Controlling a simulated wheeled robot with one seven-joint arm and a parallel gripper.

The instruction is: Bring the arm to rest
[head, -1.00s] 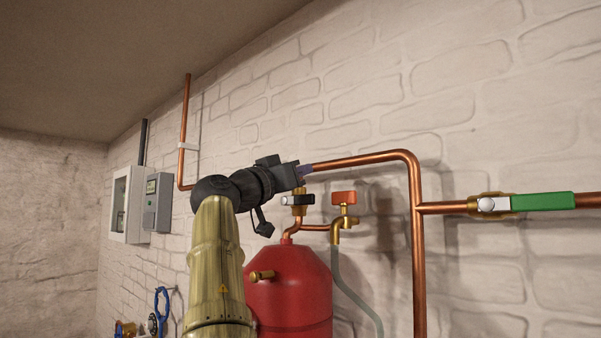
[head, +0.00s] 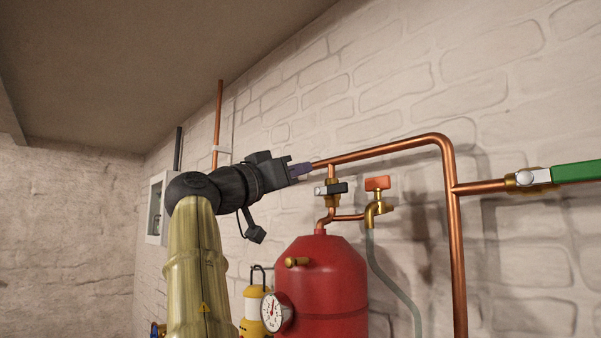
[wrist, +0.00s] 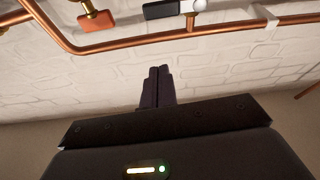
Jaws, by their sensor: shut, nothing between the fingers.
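My gripper (head: 302,169) is shut and empty. In the head view it is held up at the end of my raised arm, pointing right, in front of the upper copper pipe (head: 385,148). In the wrist view its two fingers (wrist: 157,86) are pressed together, with the white brick wall (wrist: 215,65) behind them. The copper pipe (wrist: 150,40) crosses above the fingertips in that view, with a visible space between. I cannot tell the exact depth between fingers and pipe in the head view.
Below the pipe are a black-handled valve (head: 330,189), an orange-handled tap (head: 377,184) and a red tank (head: 322,285) with a gauge (head: 272,312). A green-handled valve (head: 577,172) is at right. A yellow lantern (head: 253,305) stands behind my arm. Free space lies at left.

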